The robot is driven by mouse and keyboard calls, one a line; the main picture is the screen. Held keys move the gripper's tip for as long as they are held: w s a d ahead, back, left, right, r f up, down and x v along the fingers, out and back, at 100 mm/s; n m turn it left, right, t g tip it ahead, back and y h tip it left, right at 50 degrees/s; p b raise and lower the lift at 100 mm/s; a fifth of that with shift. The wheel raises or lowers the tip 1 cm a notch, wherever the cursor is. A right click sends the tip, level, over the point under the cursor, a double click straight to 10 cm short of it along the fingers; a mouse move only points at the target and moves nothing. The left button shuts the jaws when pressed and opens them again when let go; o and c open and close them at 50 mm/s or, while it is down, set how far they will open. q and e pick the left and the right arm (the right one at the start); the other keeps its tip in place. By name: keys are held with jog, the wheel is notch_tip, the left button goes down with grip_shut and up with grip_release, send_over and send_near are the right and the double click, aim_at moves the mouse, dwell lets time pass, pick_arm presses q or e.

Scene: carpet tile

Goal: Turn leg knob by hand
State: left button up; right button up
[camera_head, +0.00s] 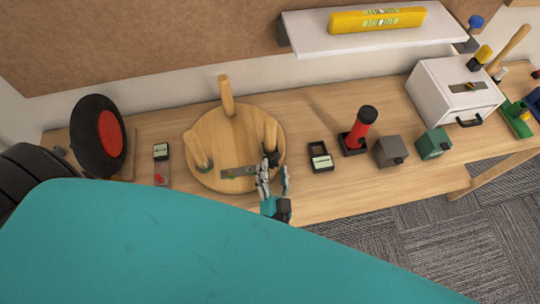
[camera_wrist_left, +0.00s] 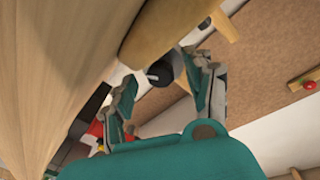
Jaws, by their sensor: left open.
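A round wooden stool seat (camera_head: 215,125) lies upside down on the workbench, with several wooden legs pointing up. The leg on its right side (camera_head: 270,132) has a dark knob (camera_head: 268,159) low on it. In the left wrist view the pale wooden leg (camera_wrist_left: 165,30) and a dark round knob (camera_wrist_left: 163,70) with a light pin show close up. My left gripper (camera_head: 273,176) is open at the near right edge of the seat, its fingers either side of the knob in the wrist view. Contact cannot be told. My right gripper is not in view.
A metal strip (camera_head: 240,172) lies on the seat. To the right stand a dark tray (camera_head: 320,157), a red and black cylinder (camera_head: 360,130), a grey box (camera_head: 390,152) and a green box (camera_head: 433,143). A black and red wheel (camera_head: 98,137) stands left.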

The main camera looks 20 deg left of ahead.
pick_arm(q)
jog(key=shift+w+a, duration=0.15)
jog(key=shift+w, duration=0.1)
jog(key=shift+s+r, duration=0.1)
jog(key=shift+s, duration=0.05)
jog(key=shift+c, duration=1.4)
grip_shut()
jog(key=shift+n+b, duration=0.3)
jog(key=shift+n, duration=1.1)
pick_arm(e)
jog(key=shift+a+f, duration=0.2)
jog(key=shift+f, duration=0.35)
